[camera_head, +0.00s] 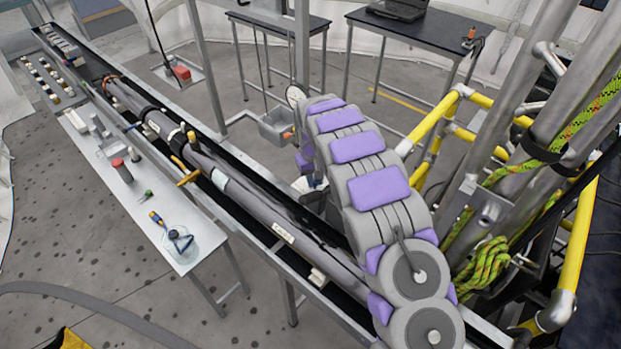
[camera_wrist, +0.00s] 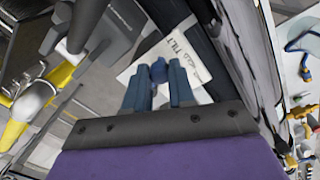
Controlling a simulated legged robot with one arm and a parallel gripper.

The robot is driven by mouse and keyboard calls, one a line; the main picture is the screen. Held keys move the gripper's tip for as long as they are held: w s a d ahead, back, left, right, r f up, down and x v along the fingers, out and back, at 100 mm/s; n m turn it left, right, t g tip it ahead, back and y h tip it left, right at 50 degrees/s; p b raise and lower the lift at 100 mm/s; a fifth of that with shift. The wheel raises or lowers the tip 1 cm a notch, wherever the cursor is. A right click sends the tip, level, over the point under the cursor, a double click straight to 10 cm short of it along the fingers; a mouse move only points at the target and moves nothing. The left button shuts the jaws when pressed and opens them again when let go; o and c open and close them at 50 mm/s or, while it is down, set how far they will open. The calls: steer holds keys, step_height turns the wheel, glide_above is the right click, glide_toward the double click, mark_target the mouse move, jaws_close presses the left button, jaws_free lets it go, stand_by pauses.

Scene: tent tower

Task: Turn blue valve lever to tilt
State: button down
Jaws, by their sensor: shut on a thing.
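In the wrist view, my gripper (camera_wrist: 157,78) has its two blue-grey fingers on either side of the blue valve lever (camera_wrist: 158,69). The fingers are shut on the lever, and only its rounded blue end shows between them. Behind it is a white label plate (camera_wrist: 194,62) with black print that includes the word TILT. In the head view my purple-and-grey arm reaches away from me, and its end is mostly hidden behind its own links. The lever cannot be made out clearly there.
A long dark tube assembly (camera_head: 245,200) lies in a trough left of my arm. A white side bench (camera_head: 150,195) holds small tools. Yellow railings (camera_head: 435,120) and a green rope (camera_head: 487,265) stand close on the right. Dark tables (camera_head: 415,35) stand behind.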

mark_target(316, 182)
steer(key=shift+d+n, duration=0.5)
steer(key=shift+n, duration=0.5)
steer(key=shift+w, duration=0.1)
steer(key=shift+r, duration=0.1)
steer(key=c, duration=1)
jaws_free()
steer(key=shift+o, duration=0.2)
step_height(316, 182, up, 17)
steer(key=b, duration=0.1)
steer(key=shift+s+a, duration=0.25)
steer(key=shift+a, duration=0.15)
steer(key=shift+d, duration=0.15)
